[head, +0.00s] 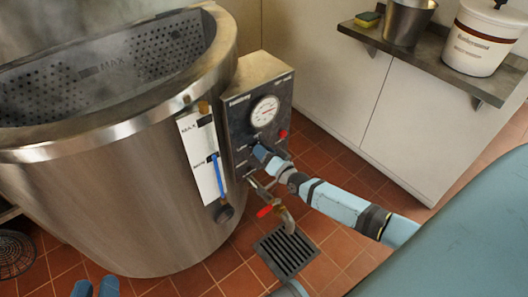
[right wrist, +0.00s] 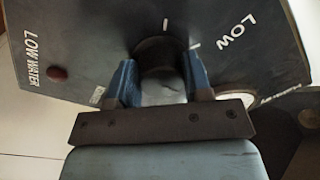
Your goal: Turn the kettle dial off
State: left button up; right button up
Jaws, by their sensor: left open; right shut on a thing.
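The kettle (head: 130,200) is a large steel vessel at the left of the head view. Its grey control box (head: 240,100) is mounted on its right side. The dial (right wrist: 158,52) is a dark round knob on the panel, between my right gripper's blue fingers in the right wrist view. The gripper hides it in the head view. My right gripper (head: 262,155) is shut on the dial. A white line and the word LOW (right wrist: 236,31) show beside the dial. My left gripper (head: 95,287) is open and empty at the bottom left, its fingertips only partly in view.
A round gauge (head: 265,111) is above the dial. A red-handled tap (head: 265,210) is below it, over a floor drain (head: 287,251). A sight tube strip (head: 201,155) is beside the panel. A shelf (head: 440,62) at the right holds a pot (head: 408,22) and a white bucket (head: 486,36).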

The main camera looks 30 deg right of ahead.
pick_arm(q)
jog(key=shift+d, duration=0.1)
pick_arm(e)
jog(key=shift+m, duration=0.4)
jog(key=o, duration=0.9)
pick_arm(q)
jog(key=shift+r, duration=0.1)
pick_arm(e)
jog(key=shift+s, duration=0.1)
pick_arm(q)
jog(key=shift+s+a+f+g+y+p, duration=0.2)
jog(key=shift+a+f+g+y+p, duration=0.25)
jog(key=shift+f, duration=0.4)
jog(key=shift+s+a+f+g+y+p, duration=0.2)
jog(key=shift+a+f+g+p, duration=0.3)
jog(key=shift+f, duration=0.4)
jog(key=shift+s+a+f+g+y+p, duration=0.2)
jog(key=shift+a+f+g+y+p, duration=0.15)
jog(key=shift+f+p, duration=0.35)
pick_arm(e)
jog(key=shift+s+d+f, duration=0.15)
jog(key=shift+s+d, duration=0.1)
jog(key=shift+s, duration=2)
jog(key=shift+s+d+f, duration=0.1)
jog(key=shift+s+d, duration=0.15)
jog(key=shift+s, duration=2.05)
jog(key=shift+s+d+f, duration=0.15)
jog(key=shift+s+d, duration=0.1)
jog(key=shift+s, duration=2)
